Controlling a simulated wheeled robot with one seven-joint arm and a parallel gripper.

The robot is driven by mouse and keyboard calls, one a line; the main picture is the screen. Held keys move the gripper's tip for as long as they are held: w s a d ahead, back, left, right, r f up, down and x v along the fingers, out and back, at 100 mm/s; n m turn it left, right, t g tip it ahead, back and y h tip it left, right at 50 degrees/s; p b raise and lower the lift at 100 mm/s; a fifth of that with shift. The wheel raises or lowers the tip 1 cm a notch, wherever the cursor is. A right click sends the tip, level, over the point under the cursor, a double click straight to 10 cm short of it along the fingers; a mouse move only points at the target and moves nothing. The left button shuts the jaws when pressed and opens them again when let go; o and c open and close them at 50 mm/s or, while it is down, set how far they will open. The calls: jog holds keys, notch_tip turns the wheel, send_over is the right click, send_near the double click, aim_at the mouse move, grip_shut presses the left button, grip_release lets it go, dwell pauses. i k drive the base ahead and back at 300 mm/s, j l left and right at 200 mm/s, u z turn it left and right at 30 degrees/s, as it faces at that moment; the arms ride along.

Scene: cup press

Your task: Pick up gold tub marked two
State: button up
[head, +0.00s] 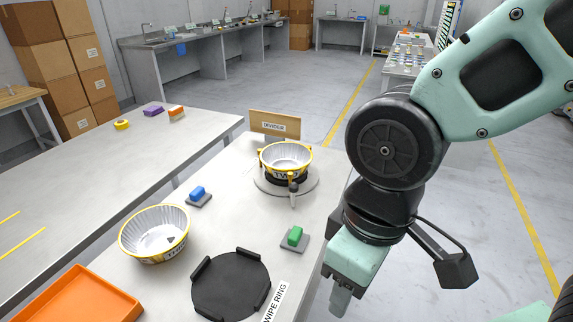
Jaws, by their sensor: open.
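One tub (155,235) with a gold rim and ribbed pale inside stands upright on the table at the front left. A small dark mark shows inside it, and its side lettering is too small to read. A second gold-rimmed tub (286,155) sits upright in a dark holder on a round grey base (263,187) further back. My gripper (340,303) is open and points down at the right front, beyond the table's right edge and apart from both tubs. Its fingertips are only partly visible.
A black round wipe ring (231,287) with raised clips lies at the front. An orange tray (85,298) is at the lower left. A brown divider board (275,123) stands at the back.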

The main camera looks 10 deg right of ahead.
aim_at(278, 159)
jog(key=i+u, duration=0.25)
jog(key=u, duration=0.15)
jog(key=i+u, duration=0.2)
jog(key=u, duration=0.2)
